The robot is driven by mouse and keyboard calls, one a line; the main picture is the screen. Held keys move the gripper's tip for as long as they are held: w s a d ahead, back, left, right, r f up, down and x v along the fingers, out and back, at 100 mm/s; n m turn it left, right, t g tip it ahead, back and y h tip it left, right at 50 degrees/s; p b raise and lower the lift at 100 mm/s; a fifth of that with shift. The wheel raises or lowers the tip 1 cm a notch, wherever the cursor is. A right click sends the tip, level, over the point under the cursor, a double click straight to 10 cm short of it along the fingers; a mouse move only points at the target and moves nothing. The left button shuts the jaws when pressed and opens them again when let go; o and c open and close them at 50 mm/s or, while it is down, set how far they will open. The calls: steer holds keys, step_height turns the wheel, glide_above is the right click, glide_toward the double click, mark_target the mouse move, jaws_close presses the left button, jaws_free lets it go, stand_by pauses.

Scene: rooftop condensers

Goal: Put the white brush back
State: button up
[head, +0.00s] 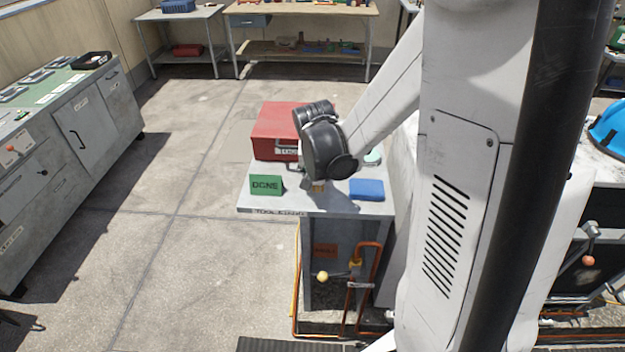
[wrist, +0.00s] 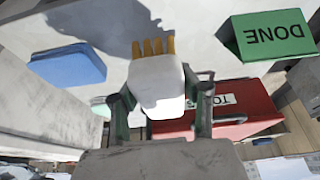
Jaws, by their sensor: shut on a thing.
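The white brush (wrist: 157,82) with tan bristles is between the two fingers of my gripper (wrist: 162,92) in the wrist view. The gripper is shut on it, and the bristles point away from the palm. In the head view my wrist covers most of the gripper, and only a small tan bit of the brush (head: 319,186) shows below it. The brush is over the grey stand top (head: 280,202), between the green DONE sign and the blue block. I cannot tell whether the bristles touch the surface.
The green DONE sign (head: 266,185) stands left of my gripper and the blue block (head: 367,189) lies right. A red case (head: 275,130) sits behind. A pale green item (head: 373,157) is partly hidden by my arm. Orange pipes (head: 368,280) run below the stand's front.

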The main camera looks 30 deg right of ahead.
steer(key=shift+f, duration=1.8)
steer(key=shift+f, duration=0.1)
steer(key=o, duration=1)
steer(key=p+v, duration=0.1)
steer(key=v, duration=1.1)
steer(key=s+a+r+n+t+y, duration=0.1)
steer(key=s+a+r+n, duration=0.1)
steer(key=s+a+r, duration=0.1)
steer(key=s+a+r+n+t, duration=0.1)
steer(key=s+a+r+n, duration=0.1)
steer(key=s+a, duration=0.3)
steer(key=s+a+r+n+t+y, duration=0.1)
steer(key=s+a+r+n, duration=0.2)
steer(key=s, duration=0.4)
steer(key=shift+a+r+t+y, duration=0.15)
steer(key=shift+a+r, duration=0.15)
steer(key=shift+a, duration=0.25)
steer(key=shift+a+r+t+y, duration=0.15)
steer(key=shift+a+r, duration=0.15)
steer(key=shift+a, duration=0.2)
